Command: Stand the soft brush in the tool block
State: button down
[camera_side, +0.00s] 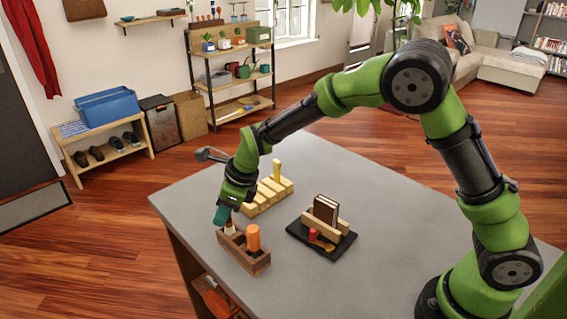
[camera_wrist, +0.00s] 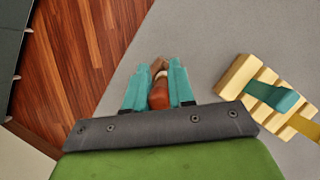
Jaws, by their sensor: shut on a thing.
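My gripper (camera_side: 226,216) points down over the left end of the brown wooden tool block (camera_side: 240,261), near the table's left edge. Its teal fingers are shut on the soft brush (camera_wrist: 158,94), which has a reddish-brown handle, a pale band and a brown end. In the side view only a small pale and brown part of the brush (camera_side: 230,227) shows under the fingers, at the block's left opening. I cannot tell how far it reaches in. An orange handle (camera_side: 253,237) stands upright in the block's right part. The wrist view does not clearly show the block.
A pale yellow slotted block (camera_side: 267,196) lies just behind, with a yellow-handled tool (camera_side: 277,170) upright; the wrist view shows a teal piece (camera_wrist: 275,97) on it. A black tray (camera_side: 321,243) with a dark brown upright item (camera_side: 326,209) stands right. The front right tabletop is clear.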

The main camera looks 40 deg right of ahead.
jog(key=shift+f, duration=0.95)
jog(key=shift+c, duration=2.4)
grip_release()
jog(key=shift+r, duration=3.5)
